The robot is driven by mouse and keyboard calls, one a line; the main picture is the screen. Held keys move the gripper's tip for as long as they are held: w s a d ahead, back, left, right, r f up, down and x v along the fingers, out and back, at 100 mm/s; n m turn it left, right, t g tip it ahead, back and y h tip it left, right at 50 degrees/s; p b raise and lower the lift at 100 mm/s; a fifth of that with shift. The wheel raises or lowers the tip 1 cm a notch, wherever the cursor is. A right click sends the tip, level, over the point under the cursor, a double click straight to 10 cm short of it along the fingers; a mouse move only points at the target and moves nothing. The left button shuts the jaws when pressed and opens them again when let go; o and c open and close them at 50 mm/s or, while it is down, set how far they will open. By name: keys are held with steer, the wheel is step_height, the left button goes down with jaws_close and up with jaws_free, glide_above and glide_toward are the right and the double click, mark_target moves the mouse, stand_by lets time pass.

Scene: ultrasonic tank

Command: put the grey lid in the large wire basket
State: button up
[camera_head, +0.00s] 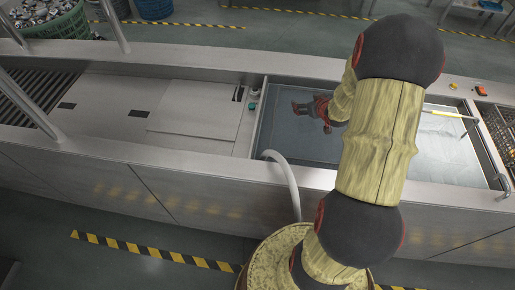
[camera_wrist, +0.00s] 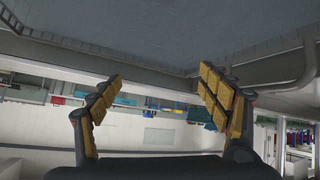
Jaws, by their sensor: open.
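My gripper (camera_head: 300,107) hangs over the water tank in the head view, reaching left from the end of my arm. In the wrist view my gripper (camera_wrist: 161,76) is open, its two yellow-padded fingers wide apart with nothing between them. I cannot pick out the grey lid for certain in either view. A dark wire mesh basket (camera_head: 497,128) stands at the right edge of the head view, partly cut off; I cannot tell if it is the large one. My arm hides part of the tank.
The tank (camera_head: 284,138) is sunk in a long steel counter (camera_head: 130,141). A flat panel (camera_head: 195,115) lies left of it. A white curved pipe (camera_head: 288,178) arches over the front rim. A yellow bar (camera_head: 443,113) crosses the tank's right part. A green basket (camera_head: 55,22) stands behind.

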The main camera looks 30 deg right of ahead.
steer(key=s+a+r+g, duration=0.2)
steer(key=s+a+r, duration=0.1)
steer(key=a+r, duration=1.45)
steer(key=s+a+r+n+g+y, duration=0.1)
steer(key=s+a+r+y, duration=0.1)
steer(key=s+a, duration=0.8)
steer(key=s+a+r+n+g+y, duration=0.1)
steer(key=s+a+r+y, duration=0.1)
steer(key=s+a, duration=0.7)
steer(key=shift+s+a+r, duration=0.4)
steer(key=shift+a+r, duration=0.4)
steer(key=shift+a, duration=0.1)
